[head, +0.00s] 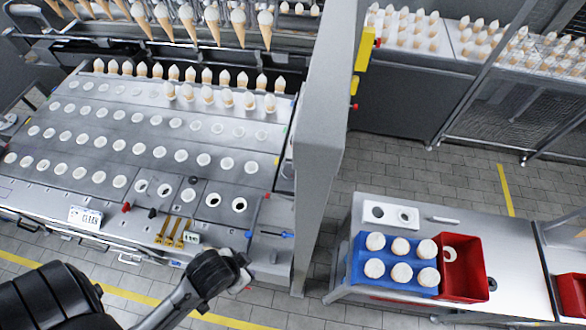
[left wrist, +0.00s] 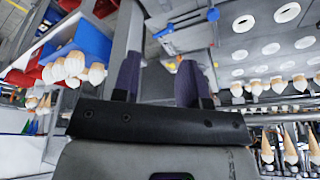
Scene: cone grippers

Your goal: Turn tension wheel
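The cone machine (head: 170,155) fills the left of the head view. I cannot pick out a tension wheel for certain. A blue handle (head: 287,235) sits at the machine's right front corner, and small red (head: 126,207) and black (head: 193,181) knobs sit on its deck. My left gripper (head: 236,268) is at the machine's front edge, below and left of the blue handle; its fingers are hidden there by the wrist. In the left wrist view its two dark fingers (left wrist: 158,78) stand apart with nothing held between them. My right gripper is not in view.
A grey post (head: 322,140) rises right of the machine. Beyond it, a bench holds a blue tray (head: 357,262) of cones and a red bin (head: 475,268). Cones hang along the machine's back (head: 191,30). Tiled floor lies open between the benches.

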